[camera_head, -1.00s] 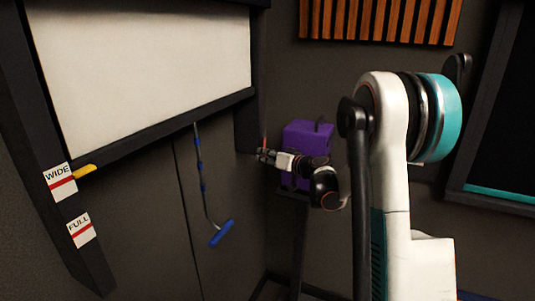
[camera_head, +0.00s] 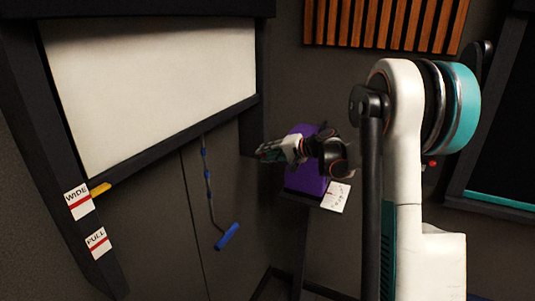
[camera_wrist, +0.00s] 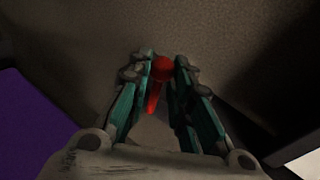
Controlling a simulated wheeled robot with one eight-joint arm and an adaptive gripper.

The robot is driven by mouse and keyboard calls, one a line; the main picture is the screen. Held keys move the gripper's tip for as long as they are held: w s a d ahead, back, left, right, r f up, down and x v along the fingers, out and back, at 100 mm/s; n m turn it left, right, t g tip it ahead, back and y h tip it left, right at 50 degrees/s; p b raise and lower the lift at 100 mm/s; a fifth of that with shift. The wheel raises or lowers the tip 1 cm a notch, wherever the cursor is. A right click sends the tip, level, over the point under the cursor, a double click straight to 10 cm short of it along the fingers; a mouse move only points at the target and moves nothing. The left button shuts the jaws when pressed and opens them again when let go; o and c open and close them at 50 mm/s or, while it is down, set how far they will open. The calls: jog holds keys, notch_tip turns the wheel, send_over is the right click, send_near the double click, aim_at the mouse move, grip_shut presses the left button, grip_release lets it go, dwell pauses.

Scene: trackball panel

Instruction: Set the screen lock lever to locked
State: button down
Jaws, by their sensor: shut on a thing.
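My gripper (camera_head: 268,151) is at the lower right corner post of the big screen frame, in front of the purple box. In the wrist view its two teal fingers (camera_wrist: 163,75) are closed around a red lever (camera_wrist: 155,97) with a rounded red knob, which I take to be the screen lock lever. The knob sits between the fingertips. In the head view the lever is hidden by my gripper, and no locked or unlocked mark can be read in either view.
The white screen (camera_head: 150,80) hangs in a dark frame, with a yellow tab (camera_head: 100,189) beside the WIDE label (camera_head: 78,201) and a FULL label (camera_head: 97,242) below. A blue-handled crank rod (camera_head: 228,236) hangs under it. The purple box (camera_head: 308,181) and a white card (camera_head: 335,197) are near my wrist.

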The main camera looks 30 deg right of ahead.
jog(key=shift+r+m, duration=0.4)
jog(key=shift+m, duration=0.1)
dwell(0.3)
jog(key=c, duration=1.7)
grip_release()
jog(key=shift+d, duration=0.1)
jog(key=v, duration=1.2)
jog(key=shift+w+d, duration=0.1)
jog(key=shift+d, duration=0.05)
jog(key=shift+p, duration=0.3)
